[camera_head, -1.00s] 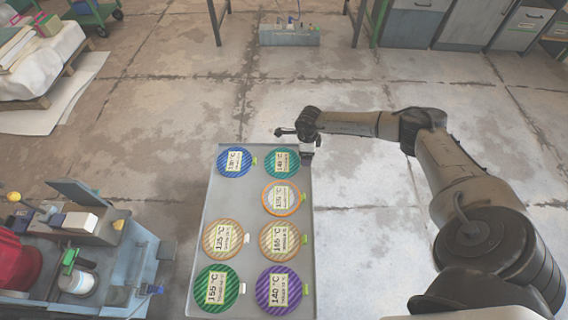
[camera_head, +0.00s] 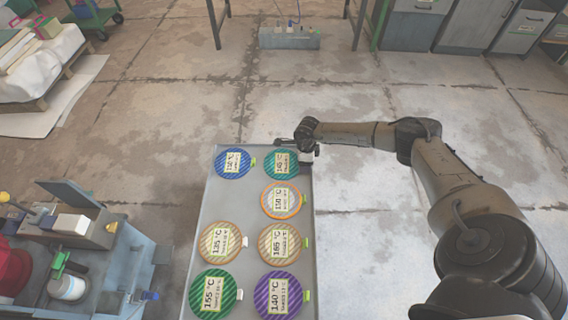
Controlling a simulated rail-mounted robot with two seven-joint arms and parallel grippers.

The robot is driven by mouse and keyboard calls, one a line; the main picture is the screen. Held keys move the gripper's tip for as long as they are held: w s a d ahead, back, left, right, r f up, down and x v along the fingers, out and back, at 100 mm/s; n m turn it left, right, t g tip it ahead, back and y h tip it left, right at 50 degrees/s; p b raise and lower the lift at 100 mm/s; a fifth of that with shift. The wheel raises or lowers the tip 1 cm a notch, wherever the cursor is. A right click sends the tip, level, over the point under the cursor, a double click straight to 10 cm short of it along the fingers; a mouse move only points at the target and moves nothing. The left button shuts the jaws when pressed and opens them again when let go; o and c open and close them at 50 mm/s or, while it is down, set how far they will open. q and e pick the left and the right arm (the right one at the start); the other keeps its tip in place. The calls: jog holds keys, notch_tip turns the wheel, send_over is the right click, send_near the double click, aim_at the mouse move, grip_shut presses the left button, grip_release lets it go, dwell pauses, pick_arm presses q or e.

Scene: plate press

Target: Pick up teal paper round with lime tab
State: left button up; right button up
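The teal paper round (camera_head: 282,163) lies at the far right corner of the grey tray (camera_head: 223,200), with a pale label on it. Its lime tab is hidden or too small to make out behind my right gripper (camera_head: 301,160). My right gripper is at the round's right edge, above the tray's right rim. Its fingers are too small and partly hidden, so I cannot tell whether they are open or shut, or whether they touch the tab. My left gripper is not in view.
The tray also holds a blue round (camera_head: 233,163), an orange-rimmed round (camera_head: 281,200), two tan striped rounds (camera_head: 220,242), a green round (camera_head: 212,293) and a purple round (camera_head: 278,295). A workbench with a press (camera_head: 75,250) stands at the left.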

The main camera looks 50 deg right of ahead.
jog(key=c, duration=1)
jog(key=shift+r, duration=0.1)
